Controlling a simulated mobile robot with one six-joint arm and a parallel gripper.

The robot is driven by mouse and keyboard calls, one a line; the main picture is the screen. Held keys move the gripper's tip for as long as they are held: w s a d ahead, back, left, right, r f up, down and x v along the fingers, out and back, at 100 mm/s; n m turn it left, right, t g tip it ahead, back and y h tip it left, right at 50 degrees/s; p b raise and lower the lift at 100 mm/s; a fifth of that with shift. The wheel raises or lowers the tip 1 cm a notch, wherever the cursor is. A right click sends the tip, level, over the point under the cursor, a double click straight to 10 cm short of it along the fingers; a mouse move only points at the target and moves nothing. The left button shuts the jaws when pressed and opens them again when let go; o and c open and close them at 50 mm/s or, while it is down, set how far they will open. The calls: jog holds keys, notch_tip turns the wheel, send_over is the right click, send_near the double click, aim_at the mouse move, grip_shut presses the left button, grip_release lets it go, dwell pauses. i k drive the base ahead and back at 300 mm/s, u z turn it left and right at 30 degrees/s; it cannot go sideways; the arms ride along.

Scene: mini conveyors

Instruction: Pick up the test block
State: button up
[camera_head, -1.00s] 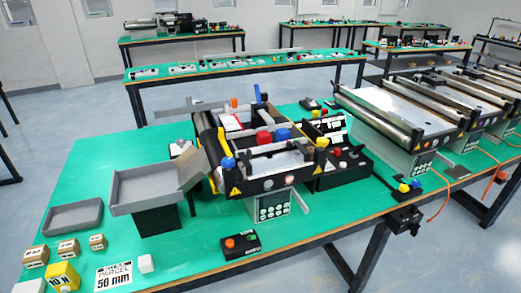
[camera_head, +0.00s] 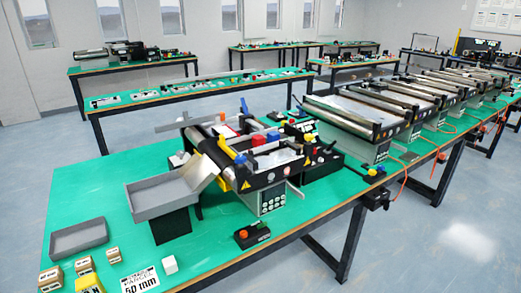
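No block is marked as the test block, so I cannot tell which one it is. Near the front left edge of the green table stands a small white cube (camera_head: 169,265), beside a printed 50 mm parcel card (camera_head: 140,281). A yellow block (camera_head: 89,284) with black lettering is at the bottom edge, partly cut off. Several tan labelled boxes (camera_head: 84,266) stand around it. My gripper is not in view.
A low grey tray (camera_head: 79,238) lies at the left, and a raised grey tray (camera_head: 160,197) stands by the conveyor's end. A black control box (camera_head: 252,235) with a red button sits near the front edge. More conveyors line the table towards the back right. Floor is clear at the front right.

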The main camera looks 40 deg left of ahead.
aim_at(258, 140)
jog(key=z, duration=0.6)
jog(key=k, duration=0.3)
jog(key=u, duration=3.15)
jog(key=i, duration=0.6)
jog(key=u, duration=0.1)
